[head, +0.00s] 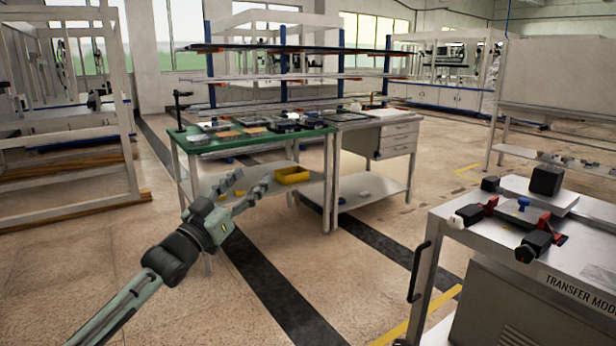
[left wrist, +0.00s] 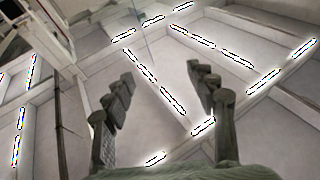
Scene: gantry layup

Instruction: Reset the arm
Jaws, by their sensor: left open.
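My left arm comes in from the lower left in the head view. Its gripper (head: 247,187) is raised in front of the green-topped workbench and points away from me to the upper right. The fingers are spread apart with nothing between them. In the left wrist view the left gripper (left wrist: 160,85) shows its two jointed fingers wide apart and empty. Behind them is the ceiling with bright strip lights (left wrist: 155,80). My right gripper is in neither view.
A workbench (head: 230,143) with tools on its green top stands ahead, with a yellow bin (head: 292,175) on its lower shelf. A drawer table (head: 365,122) adjoins it. A transfer cart (head: 590,243) with clamps stands near right. Open floor (head: 380,235) lies between.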

